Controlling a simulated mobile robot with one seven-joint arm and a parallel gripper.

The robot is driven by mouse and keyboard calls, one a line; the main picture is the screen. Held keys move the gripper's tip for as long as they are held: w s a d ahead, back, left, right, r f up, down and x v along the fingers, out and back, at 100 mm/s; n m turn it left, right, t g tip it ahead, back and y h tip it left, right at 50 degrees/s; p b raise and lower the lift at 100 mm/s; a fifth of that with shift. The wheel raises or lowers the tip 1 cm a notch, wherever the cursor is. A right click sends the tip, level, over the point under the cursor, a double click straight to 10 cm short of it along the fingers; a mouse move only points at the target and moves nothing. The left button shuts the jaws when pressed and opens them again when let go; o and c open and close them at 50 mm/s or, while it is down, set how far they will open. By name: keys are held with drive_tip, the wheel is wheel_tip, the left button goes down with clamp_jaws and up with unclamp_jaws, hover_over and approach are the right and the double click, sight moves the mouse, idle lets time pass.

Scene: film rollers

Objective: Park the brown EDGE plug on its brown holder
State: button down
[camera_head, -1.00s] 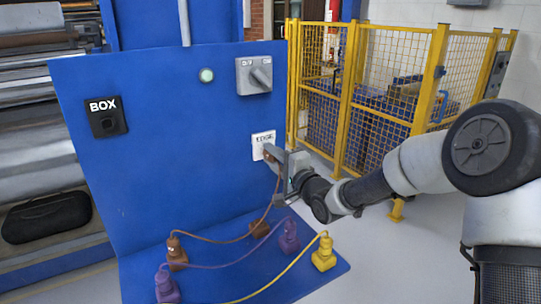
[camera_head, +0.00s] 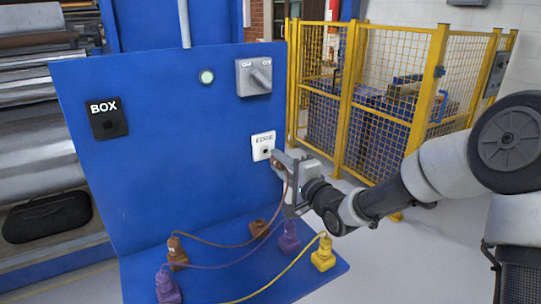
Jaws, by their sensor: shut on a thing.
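My gripper (camera_head: 281,161) is shut on the brown EDGE plug (camera_head: 276,163), just in front of and to the right of the white EDGE socket plate (camera_head: 264,146). The plug is small and partly hidden by the fingers. It looks apart from the socket, whose dark hole now shows. A brown cable (camera_head: 222,245) hangs from the plug and runs to another brown plug (camera_head: 176,250) on the blue shelf at left. The brown holder (camera_head: 257,228) is a low block on the shelf, below my gripper, with no plug standing on it.
On the blue shelf (camera_head: 225,284) stand purple plugs (camera_head: 168,287) and (camera_head: 289,238) joined by a purple cable, and a yellow plug (camera_head: 323,253) with its cable. The blue panel (camera_head: 170,130) carries a BOX socket (camera_head: 107,119) and a rotary switch (camera_head: 254,76). A yellow fence (camera_head: 350,90) stands behind.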

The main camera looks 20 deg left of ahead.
drive_tip(key=shift+v, duration=0.85)
drive_tip(key=shift+w, duration=0.1)
drive_tip(key=w+f+g+h, duration=0.7)
drive_tip(key=w+f+h, duration=0.1)
drive_tip(key=w+f, duration=0.1)
drive_tip(key=s+a+r+g+h, duration=0.2)
drive_tip(key=s+a+h, duration=0.1)
drive_tip(key=s, duration=0.4)
drive_tip(key=s+a+r+g+h, duration=0.1)
drive_tip(key=s+a+g+h, duration=0.15)
drive_tip(key=s, duration=0.45)
drive_tip(key=shift+w+d+f, duration=0.1)
drive_tip(key=shift+f, duration=3.55)
